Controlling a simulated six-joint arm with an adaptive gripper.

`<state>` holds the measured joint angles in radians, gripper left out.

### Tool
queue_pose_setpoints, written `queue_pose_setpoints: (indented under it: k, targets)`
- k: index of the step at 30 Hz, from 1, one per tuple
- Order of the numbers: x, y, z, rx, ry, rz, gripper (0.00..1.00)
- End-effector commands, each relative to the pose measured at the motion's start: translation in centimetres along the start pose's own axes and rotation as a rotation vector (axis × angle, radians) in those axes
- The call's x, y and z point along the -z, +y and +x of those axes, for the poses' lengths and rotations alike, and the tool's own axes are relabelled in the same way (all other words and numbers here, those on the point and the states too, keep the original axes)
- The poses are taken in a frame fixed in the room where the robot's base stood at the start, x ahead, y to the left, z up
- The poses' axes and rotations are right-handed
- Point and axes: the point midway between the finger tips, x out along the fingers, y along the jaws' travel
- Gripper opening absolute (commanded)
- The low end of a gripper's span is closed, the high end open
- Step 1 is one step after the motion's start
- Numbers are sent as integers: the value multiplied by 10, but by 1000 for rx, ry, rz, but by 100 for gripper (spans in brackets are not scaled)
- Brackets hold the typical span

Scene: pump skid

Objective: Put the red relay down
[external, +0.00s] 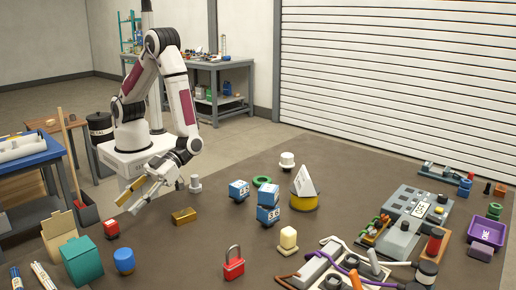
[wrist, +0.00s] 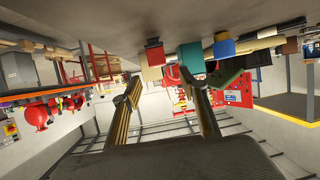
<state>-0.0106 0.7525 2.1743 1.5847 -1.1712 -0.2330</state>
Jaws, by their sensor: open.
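The red relay (external: 111,229), a small red cube-like block, sits on the brown work surface at the left in the external view, beside the teal box. In the wrist view, which is upside down, a red block that looks like it (wrist: 155,52) hangs at the top, just beyond the fingers. My gripper (external: 131,202) is open and empty, above and to the right of the relay in the external view and apart from it. Its two spread fingers (wrist: 160,82) also show in the wrist view, with nothing between them.
A teal box (external: 82,262), an open tan carton (external: 58,230) and a blue canister (external: 124,260) stand near the relay. A gold block (external: 184,216) lies to the right of my gripper. A red padlock (external: 234,266) stands nearer the front. The surface between gold block and padlock is clear.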

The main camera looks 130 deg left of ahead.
Motion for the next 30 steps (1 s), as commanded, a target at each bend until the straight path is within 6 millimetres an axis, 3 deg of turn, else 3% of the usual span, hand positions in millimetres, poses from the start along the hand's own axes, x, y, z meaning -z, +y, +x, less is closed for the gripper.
queue_pose_setpoints:
  k: [7, 20, 30]
  targets:
    - [-20, 0, 8, 1, 0, 0, 43]
    - [-21, 0, 11, 0, 0, 0, 43]
    - [-20, 0, 32, 0, 0, 0, 43]
